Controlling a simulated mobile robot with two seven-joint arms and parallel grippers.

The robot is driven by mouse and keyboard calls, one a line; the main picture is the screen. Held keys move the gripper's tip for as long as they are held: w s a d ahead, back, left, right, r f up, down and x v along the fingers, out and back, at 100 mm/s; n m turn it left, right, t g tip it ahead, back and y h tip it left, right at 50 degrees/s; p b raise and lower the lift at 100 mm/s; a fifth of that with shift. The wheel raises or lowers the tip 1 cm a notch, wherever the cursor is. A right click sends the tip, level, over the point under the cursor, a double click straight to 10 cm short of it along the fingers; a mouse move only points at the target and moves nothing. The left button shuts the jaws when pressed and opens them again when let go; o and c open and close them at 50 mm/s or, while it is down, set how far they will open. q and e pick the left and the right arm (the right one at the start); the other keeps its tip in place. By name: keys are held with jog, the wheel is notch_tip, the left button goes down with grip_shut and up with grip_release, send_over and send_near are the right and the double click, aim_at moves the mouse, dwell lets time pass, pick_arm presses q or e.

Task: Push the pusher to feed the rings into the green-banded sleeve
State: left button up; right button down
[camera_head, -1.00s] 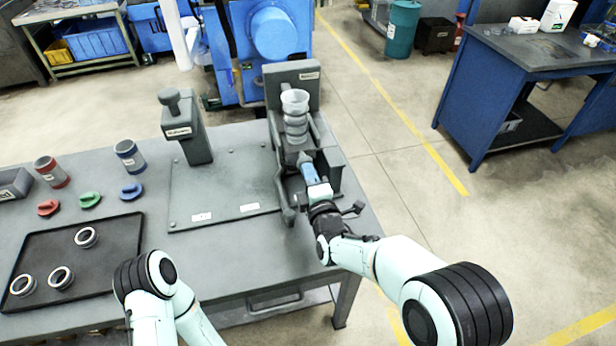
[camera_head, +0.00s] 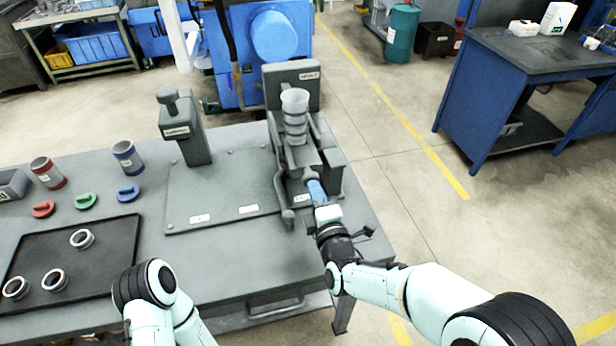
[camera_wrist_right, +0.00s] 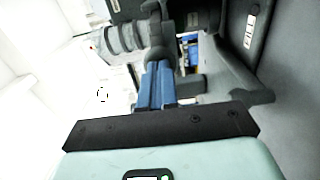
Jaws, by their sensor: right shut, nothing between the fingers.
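The grey ring-feeding fixture (camera_head: 306,72) stands at the table's right end. A grey block (camera_head: 303,157) below the stack may be the pusher; I cannot tell for sure. My right gripper (camera_head: 315,187) is shut and empty, its blue fingers at the fixture's near side. The blue fingers show in the right wrist view (camera_wrist_right: 158,80), beside a grey part; contact is unclear. No green-banded sleeve can be made out. My left gripper is out of view.
Sleeves with red (camera_head: 47,173) and blue (camera_head: 128,157) bands stand on the table, with red, green (camera_head: 86,201) and blue caps before them. A black tray (camera_head: 110,255) holds three rings. A grey post (camera_head: 184,128) rises left of the fixture.

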jog(key=shift+v, duration=2.5)
